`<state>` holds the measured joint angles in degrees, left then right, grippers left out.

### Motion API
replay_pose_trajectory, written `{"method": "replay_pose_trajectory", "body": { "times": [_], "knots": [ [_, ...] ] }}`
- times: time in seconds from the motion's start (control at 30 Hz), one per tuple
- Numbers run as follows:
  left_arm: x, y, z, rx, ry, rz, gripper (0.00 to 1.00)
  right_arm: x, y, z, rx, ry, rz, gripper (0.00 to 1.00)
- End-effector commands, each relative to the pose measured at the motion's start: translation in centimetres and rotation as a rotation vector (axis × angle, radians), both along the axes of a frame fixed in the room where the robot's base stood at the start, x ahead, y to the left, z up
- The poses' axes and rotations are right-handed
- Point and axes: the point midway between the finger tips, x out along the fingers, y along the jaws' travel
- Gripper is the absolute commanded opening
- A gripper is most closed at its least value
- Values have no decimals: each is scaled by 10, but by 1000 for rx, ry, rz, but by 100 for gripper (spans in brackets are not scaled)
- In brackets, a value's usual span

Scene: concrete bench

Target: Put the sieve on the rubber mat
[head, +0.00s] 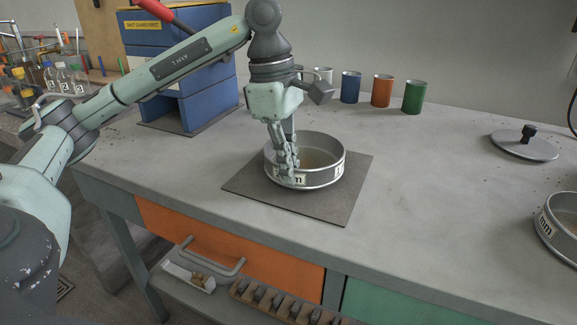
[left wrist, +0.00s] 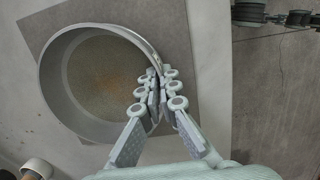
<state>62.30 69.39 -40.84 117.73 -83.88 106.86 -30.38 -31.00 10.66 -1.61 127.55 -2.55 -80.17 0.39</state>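The sieve (head: 327,172), a round metal ring with a labelled wall and brownish mesh, sits level over the dark square rubber mat (head: 355,188). It appears to rest on the mat. My left gripper (head: 288,168) comes down from above at the sieve's left front side. In the left wrist view, the gripper's fingers (left wrist: 161,92) are closed on the rim of the sieve (left wrist: 95,80), one finger on each side of the wall. The mat also shows there (left wrist: 178,30) under the sieve. My right gripper is not in view.
Another sieve (head: 562,228) stands at the right bench edge, with a knobbed lid (head: 525,143) behind it. Blue (head: 350,87), orange (head: 382,91) and green (head: 414,97) cans line the back. Bench between mat and right sieve is clear.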

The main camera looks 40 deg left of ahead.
Motion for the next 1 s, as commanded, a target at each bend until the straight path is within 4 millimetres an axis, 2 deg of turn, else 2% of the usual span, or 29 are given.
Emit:
{"method": "replay_pose_trajectory", "body": {
  "times": [0.07,0.3,0.67,0.77,1.0],
  "knots": [
    [0,0,-2,-1,-1,0,0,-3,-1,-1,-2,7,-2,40],
    [0,0,-2,0,0,0,26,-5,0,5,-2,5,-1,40],
    [0,0,2,0,0,0,26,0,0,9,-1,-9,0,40],
    [1,1,14,-2,-5,1,26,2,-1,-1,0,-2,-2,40],
    [-2,8,68,-3,-6,-1,26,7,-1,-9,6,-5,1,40]
  ]
}}
